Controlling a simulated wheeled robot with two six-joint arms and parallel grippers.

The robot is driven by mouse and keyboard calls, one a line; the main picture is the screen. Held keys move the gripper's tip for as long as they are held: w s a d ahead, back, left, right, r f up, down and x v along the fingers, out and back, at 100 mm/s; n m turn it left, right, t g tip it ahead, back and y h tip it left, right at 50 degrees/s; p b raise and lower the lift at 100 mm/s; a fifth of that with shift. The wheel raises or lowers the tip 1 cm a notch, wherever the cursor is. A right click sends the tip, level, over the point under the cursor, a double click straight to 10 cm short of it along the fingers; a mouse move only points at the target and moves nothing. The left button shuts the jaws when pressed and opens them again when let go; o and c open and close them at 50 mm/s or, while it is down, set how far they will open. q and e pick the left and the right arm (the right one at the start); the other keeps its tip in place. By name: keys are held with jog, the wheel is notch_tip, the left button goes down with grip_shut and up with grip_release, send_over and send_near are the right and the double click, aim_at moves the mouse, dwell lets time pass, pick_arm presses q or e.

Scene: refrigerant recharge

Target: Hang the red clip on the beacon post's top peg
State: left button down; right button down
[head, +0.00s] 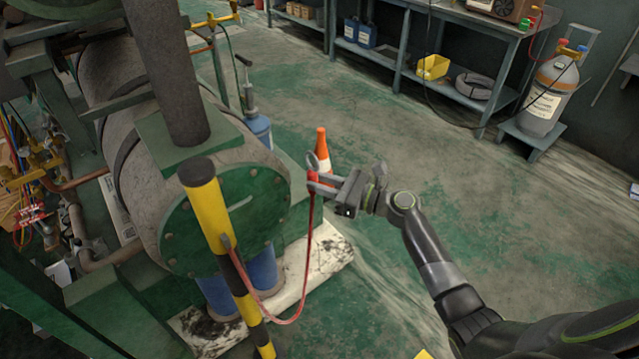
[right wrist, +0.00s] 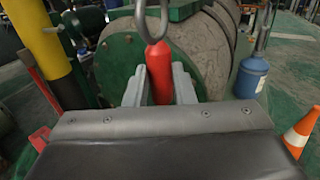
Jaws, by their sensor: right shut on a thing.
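The red clip (head: 313,178) has a grey metal ring at its top. My right gripper (head: 322,184) is shut on the clip's red body, to the right of the beacon post. In the right wrist view the clip (right wrist: 160,72) stands roughly upright between the fingers, ring up, apart from the post. The yellow and black beacon post (head: 207,212) has a dark cap. A red cord (head: 305,270) hangs in a loop from the post's side to the clip. In the right wrist view the post (right wrist: 45,40) is at the upper left; small parts stick out beside it, but I cannot tell which is the top peg.
A big green-ended tank (head: 228,215) lies behind the post. An orange cone (head: 322,143) and a blue cylinder (head: 257,128) stand beyond the gripper. A workbench (head: 420,85) and a grey gas bottle (head: 548,95) are at the back right.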

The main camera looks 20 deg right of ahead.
jog(key=shift+d, duration=0.1)
dwell(0.3)
jog(key=w+d+b, duration=0.3)
jog(key=d+b, duration=0.2)
jog(key=d, duration=0.3)
jog(key=shift+w+d, duration=0.15)
dwell(0.7)
jog(key=shift+r, duration=0.1)
